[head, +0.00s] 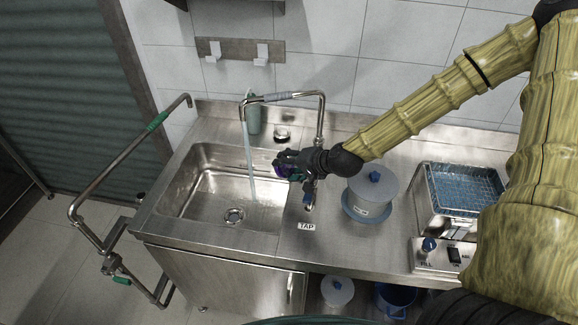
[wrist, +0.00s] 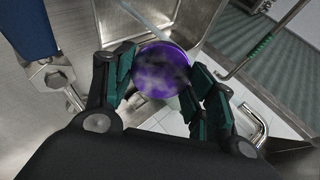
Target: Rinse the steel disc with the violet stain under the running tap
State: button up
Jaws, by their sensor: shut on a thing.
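The steel disc (wrist: 160,70) carries a cloudy violet stain across its face in the wrist view. My gripper (wrist: 163,85) is shut on the disc, with dark green finger pads on both sides of it. In the head view my gripper (head: 284,166) holds the disc (head: 280,171) over the right side of the sink (head: 190,190), partly hiding it. The tap (head: 322,120) arches over the sink, and a stream of water (head: 249,150) falls from its spout into the basin. In the head view the disc is to the right of the stream, apart from it.
A grey lidded pot (head: 372,190) stands on the counter right of the tap, with a blue mesh basket (head: 462,190) in a steel unit further right. A green bottle (head: 254,115) stands behind the sink. A bent pipe (head: 120,165) stands left of the sink.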

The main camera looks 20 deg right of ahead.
jog(key=w+a+f+b, duration=0.2)
jog(key=w+a+b, duration=0.1)
jog(key=w, duration=0.4)
jog(key=w+a+f+b, duration=0.2)
jog(key=w+a+b, duration=0.1)
jog(key=w, duration=0.4)
jog(key=shift+a, duration=0.5)
dwell(0.4)
jog(key=shift+d, duration=0.15)
dwell(0.7)
jog(key=shift+s+a, duration=0.1)
jog(key=shift+a, duration=0.15)
jog(key=shift+s+a, duration=0.15)
jog(key=shift+a, duration=0.15)
jog(key=shift+d, duration=0.15)
dwell(0.6)
jog(key=shift+w+d+b, duration=0.25)
jog(key=shift+d+b, duration=0.05)
jog(key=shift+d, duration=0.1)
